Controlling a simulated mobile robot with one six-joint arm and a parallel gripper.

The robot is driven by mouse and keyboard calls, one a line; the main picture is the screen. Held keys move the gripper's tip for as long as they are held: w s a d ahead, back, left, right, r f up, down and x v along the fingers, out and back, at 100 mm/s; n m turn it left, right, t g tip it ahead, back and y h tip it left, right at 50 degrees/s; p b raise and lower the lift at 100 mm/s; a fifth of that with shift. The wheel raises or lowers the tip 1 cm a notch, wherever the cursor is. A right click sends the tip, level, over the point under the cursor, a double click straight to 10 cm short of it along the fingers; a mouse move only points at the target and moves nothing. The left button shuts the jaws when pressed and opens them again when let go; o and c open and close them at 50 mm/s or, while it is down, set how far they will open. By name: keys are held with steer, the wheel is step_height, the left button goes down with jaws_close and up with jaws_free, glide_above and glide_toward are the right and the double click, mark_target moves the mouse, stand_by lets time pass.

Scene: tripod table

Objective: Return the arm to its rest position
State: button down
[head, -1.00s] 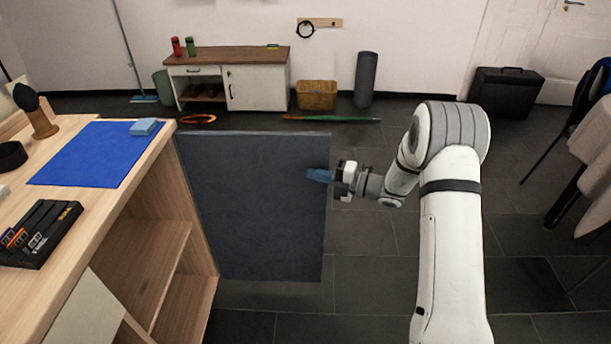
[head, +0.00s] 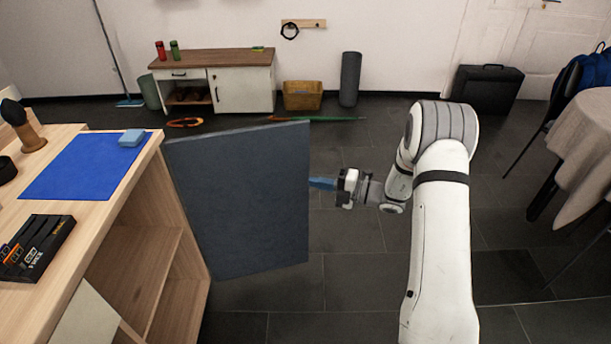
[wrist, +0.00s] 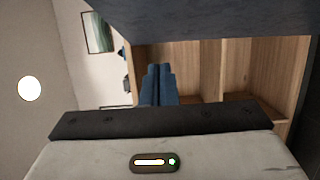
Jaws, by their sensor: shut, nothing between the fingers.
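My gripper (head: 322,183) is at the end of the outstretched arm, in the middle of the head view. Its blue fingers are together with nothing between them, and the wrist view shows them side by side (wrist: 158,85). The fingertips point left, just beside the free edge of the dark open door (head: 240,200) of the wooden cabinet. In the wrist view the dark door panel (wrist: 215,15) spans the top and the cabinet's wooden shelves (wrist: 205,70) show beyond the fingers.
A cloth-covered table (head: 590,165) and a chair stand at the right. The tiled floor around my arm is clear.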

steer(key=d, duration=0.7)
steer(key=s+a+r+n+g+h+p, duration=0.3)
steer(key=s+r+n+g+h+p, duration=0.5)
steer(key=s+r+n, duration=1.1)
steer(key=s+d+r+n+t+h+p, duration=0.2)
steer(key=s+d+r+n+h+p, duration=0.2)
steer(key=s+r+n, duration=0.3)
steer(key=s+d+r+n+t+h+p, duration=0.3)
steer(key=s+d+r+n+h+p, duration=0.2)
steer(key=n, duration=0.8)
step_height(320, 180, up, 2)
steer(key=shift+s+d+t+p, duration=0.3)
steer(key=shift+s+p, duration=0.15)
steer(key=shift+s, duration=0.45)
